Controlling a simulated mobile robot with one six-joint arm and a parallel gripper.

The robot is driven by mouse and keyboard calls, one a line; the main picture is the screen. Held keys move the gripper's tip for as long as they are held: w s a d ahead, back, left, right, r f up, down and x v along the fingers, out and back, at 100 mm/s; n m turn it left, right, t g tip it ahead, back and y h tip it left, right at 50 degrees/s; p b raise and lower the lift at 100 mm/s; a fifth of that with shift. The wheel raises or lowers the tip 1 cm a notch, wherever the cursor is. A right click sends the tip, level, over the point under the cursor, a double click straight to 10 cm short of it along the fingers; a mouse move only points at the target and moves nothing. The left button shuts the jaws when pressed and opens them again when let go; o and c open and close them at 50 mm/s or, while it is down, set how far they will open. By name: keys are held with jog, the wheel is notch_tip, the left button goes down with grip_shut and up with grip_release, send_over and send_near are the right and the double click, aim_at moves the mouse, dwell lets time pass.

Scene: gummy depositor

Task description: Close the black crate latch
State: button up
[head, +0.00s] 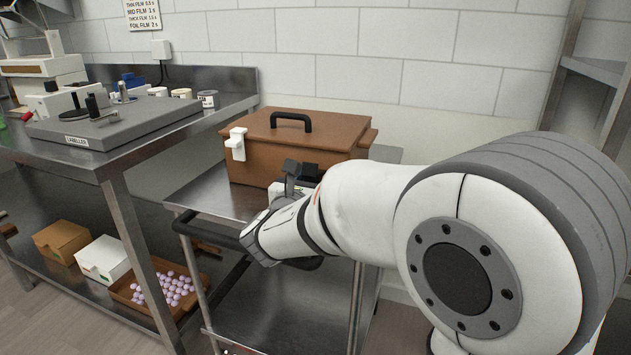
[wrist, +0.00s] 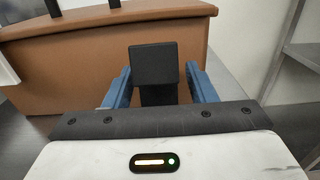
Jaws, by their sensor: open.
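The brown crate (head: 290,150) stands on a metal cart with its lid down and a black handle (head: 291,120) on top. In the wrist view the crate (wrist: 120,45) fills the upper part. The black latch (wrist: 153,66) shows as a square block in front of the crate wall, between the two blue fingers of my gripper (wrist: 158,88). My gripper is open, with a finger on each side of the latch; I cannot tell whether they touch it. In the head view my arm largely hides the latch area.
A white latch (head: 237,143) is on the crate's left side. The cart (head: 215,190) has a bare top left of the crate and a dark push bar. A steel bench (head: 75,155) with equipment stands left. A shelf rack (head: 595,68) stands right.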

grip_shut()
dwell(0.5)
